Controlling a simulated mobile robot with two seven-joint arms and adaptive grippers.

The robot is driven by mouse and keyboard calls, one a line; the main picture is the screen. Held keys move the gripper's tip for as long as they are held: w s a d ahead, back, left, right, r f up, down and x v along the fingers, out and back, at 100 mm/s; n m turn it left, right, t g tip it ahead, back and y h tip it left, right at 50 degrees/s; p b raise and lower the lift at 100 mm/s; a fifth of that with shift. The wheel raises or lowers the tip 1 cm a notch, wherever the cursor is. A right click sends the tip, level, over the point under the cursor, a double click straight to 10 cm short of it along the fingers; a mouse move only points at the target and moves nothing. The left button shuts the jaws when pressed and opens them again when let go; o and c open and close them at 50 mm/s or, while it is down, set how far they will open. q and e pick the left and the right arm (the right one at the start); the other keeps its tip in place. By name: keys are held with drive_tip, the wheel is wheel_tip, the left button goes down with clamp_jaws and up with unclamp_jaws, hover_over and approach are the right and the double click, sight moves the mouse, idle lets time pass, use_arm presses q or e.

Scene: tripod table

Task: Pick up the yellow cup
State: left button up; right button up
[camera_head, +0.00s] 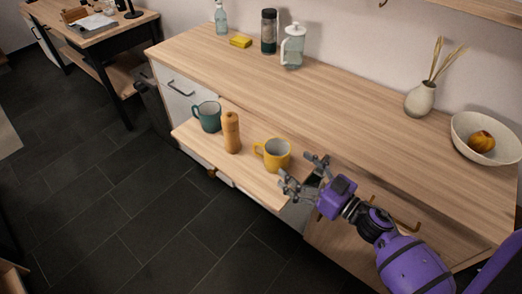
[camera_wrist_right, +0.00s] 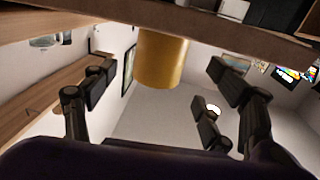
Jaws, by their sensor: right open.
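The yellow cup (camera_head: 277,155) stands upright on a pulled-out wooden board (camera_head: 252,180) in the head view, its handle toward the left. My right gripper (camera_head: 303,178) is open just right of the cup, its fingers apart and not around it. My left gripper is in neither view.
A wooden pepper mill (camera_head: 231,133) and a teal mug (camera_head: 207,117) stand left of the cup on the same board. The long counter (camera_head: 330,110) behind holds a French press (camera_head: 292,47), a dark bottle (camera_head: 269,32), a vase (camera_head: 419,98) and a bowl (camera_head: 465,148). Dark floor (camera_head: 130,200) lies open in front.

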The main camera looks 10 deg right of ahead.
sight(269, 148)
drive_tip(key=shift+w+a, duration=0.2)
drive_tip(key=shift+w, duration=0.2)
drive_tip(key=shift+w+a, duration=0.15)
drive_tip(key=shift+w, duration=0.15)
drive_tip(key=shift+w+a+r, duration=0.15)
drive_tip(key=shift+w+a, duration=0.25)
drive_tip(key=shift+w, duration=0.15)
drive_tip(key=x, duration=0.4)
drive_tip(key=shift+w+a+f+p, duration=0.15)
drive_tip(key=shift+w+f+p, duration=0.1)
drive_tip(key=shift+w+p, duration=0.1)
drive_tip(key=shift+w+a+f, duration=0.1)
drive_tip(key=shift+w+a, duration=0.1)
drive_tip(key=shift+w, duration=0.1)
drive_tip(key=c, duration=1.4)
drive_tip(key=shift+c, duration=0.2)
